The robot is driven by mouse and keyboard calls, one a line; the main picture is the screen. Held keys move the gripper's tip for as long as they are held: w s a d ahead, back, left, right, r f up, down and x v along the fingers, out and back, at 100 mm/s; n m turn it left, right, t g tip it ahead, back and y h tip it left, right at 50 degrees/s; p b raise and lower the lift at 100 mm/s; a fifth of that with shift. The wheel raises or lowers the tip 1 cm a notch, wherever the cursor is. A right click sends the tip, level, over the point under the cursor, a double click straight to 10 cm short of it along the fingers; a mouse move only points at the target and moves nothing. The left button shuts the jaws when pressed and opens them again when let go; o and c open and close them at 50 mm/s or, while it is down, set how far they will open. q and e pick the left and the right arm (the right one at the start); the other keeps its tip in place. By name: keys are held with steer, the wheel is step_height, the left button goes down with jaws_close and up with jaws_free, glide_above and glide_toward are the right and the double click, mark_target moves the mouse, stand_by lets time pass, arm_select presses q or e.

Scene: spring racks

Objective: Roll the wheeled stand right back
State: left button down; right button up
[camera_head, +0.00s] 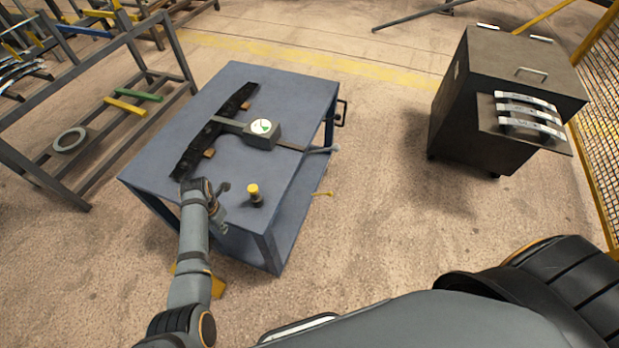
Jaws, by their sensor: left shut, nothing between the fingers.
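A blue-grey stand (228,85) with a flat top and a dark side handle (343,112) is left of centre; its feet are mostly hidden, so I cannot tell whether it has wheels. A dark cabinet (470,100) at the right sits on small casters and has handles on top. My right gripper is out of view.
On the stand lie a dark leaf spring (208,138), a gauge with a lever (264,130) and a yellow-capped knob (253,192). A metal rack (175,50) stands left; yellow mesh fencing (605,80) runs at the right. Floor between stand and cabinet is clear.

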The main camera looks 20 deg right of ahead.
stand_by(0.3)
arm_select(q)
step_height(320, 180, down, 5)
steer(key=b, duration=0.3)
steer(key=shift+r, duration=0.2)
steer(key=shift+r, duration=0.1)
